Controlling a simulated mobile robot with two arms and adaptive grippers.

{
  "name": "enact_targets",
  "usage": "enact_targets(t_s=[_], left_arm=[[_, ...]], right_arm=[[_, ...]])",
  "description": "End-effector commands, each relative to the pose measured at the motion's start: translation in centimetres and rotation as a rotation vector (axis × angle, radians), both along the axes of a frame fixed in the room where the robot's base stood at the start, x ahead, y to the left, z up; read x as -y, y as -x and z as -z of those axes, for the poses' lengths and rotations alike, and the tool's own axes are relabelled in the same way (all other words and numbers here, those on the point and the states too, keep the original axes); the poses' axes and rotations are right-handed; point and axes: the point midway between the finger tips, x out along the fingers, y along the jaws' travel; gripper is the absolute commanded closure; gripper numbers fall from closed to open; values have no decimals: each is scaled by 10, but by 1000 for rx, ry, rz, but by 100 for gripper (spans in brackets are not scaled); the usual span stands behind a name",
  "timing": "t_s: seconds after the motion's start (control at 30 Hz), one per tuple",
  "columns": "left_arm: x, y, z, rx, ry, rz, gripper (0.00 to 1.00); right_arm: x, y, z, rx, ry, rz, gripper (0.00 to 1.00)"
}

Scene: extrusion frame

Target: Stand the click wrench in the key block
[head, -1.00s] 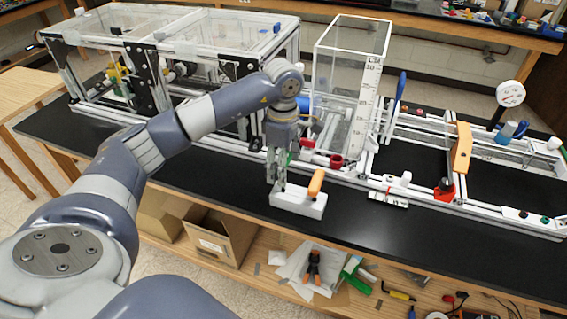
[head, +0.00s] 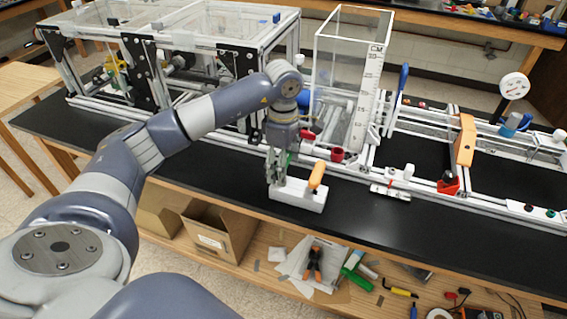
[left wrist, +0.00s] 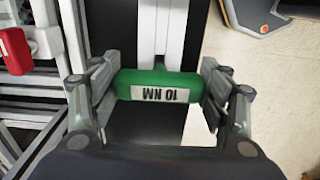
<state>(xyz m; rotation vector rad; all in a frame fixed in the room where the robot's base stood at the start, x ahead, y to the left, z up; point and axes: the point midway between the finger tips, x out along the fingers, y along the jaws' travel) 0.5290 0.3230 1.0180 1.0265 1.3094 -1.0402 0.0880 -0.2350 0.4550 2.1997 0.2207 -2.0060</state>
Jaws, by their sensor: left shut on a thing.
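The click wrench (left wrist: 158,88) has a green handle with a white label reading "10 NM". In the left wrist view it lies across between the two fingers. In the head view only a bit of its green (head: 290,158) shows behind the fingers. My left gripper (head: 276,174) is shut on the handle, at the left end of the white key block (head: 298,197). The block also shows below the handle in the left wrist view (left wrist: 147,30). Whether the wrench's lower end is inside the block is hidden. My right gripper is not in view.
An orange-handled tool (head: 316,175) stands in the block's right part, close to my gripper. Behind are a clear tank (head: 345,80) and a white extrusion frame (head: 480,190).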

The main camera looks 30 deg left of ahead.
Motion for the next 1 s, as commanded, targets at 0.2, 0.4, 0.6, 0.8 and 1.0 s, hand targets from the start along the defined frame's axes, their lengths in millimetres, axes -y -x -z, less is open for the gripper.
enact_targets(t_s=[0.2, 0.4, 0.6, 0.8, 1.0], left_arm=[[0, 0, 4, 1, 0, -1, 64], [0, 0, 3, 1, 0, 0, 23], [0, 0, 3, 1, 0, 0, 7], [0, 0, 3, 0, 0, 0, 7], [0, -1, -6, 3, 0, 0, 7]], right_arm=[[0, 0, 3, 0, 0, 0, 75], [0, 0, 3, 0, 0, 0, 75], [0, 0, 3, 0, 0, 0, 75], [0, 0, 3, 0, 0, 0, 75], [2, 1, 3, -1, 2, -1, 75]])
